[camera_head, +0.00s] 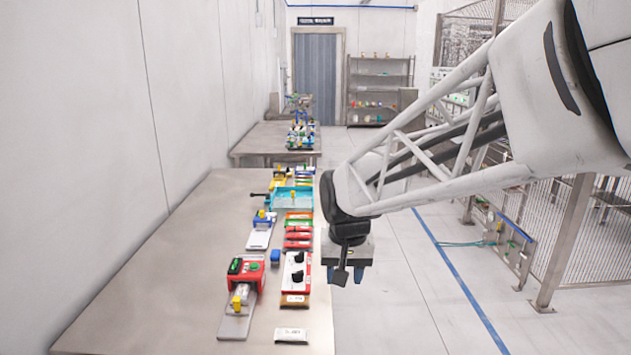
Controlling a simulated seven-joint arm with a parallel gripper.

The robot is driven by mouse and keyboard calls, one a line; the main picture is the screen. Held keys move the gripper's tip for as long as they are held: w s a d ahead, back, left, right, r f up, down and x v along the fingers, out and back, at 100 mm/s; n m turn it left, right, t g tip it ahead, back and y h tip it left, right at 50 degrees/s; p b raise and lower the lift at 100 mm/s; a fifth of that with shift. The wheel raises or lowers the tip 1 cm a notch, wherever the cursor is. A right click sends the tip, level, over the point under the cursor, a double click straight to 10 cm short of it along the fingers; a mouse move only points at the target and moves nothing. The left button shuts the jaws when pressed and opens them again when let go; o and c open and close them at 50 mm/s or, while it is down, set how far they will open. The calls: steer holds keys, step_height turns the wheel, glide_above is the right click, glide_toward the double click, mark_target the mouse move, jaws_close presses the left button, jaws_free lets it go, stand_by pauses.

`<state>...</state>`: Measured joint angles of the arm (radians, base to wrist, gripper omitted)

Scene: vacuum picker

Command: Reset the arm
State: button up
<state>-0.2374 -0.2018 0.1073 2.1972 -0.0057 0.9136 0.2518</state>
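My gripper (348,272) hangs at the end of my white arm, just past the right edge of the near metal table (140,290). It points down with blue parts at its lower end. It is small and partly dark in this view, so I cannot tell whether its fingers are apart. Nothing clearly shows held in it. My arm reaches in from the upper right and hides part of the room behind it.
The table bears a red box with buttons (245,275), a white panel with black knobs (295,272), a teal tray (292,199) and a small white block (291,336). A fence (575,240) stands at right.

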steer(key=s+d, duration=0.6)
steer(key=s, duration=0.5)
steer(key=s+d+t, duration=0.1)
steer(key=s+d, duration=0.6)
steer(key=s, duration=0.4)
steer(key=shift+s+f, duration=0.2)
steer(key=shift+f, duration=0.15)
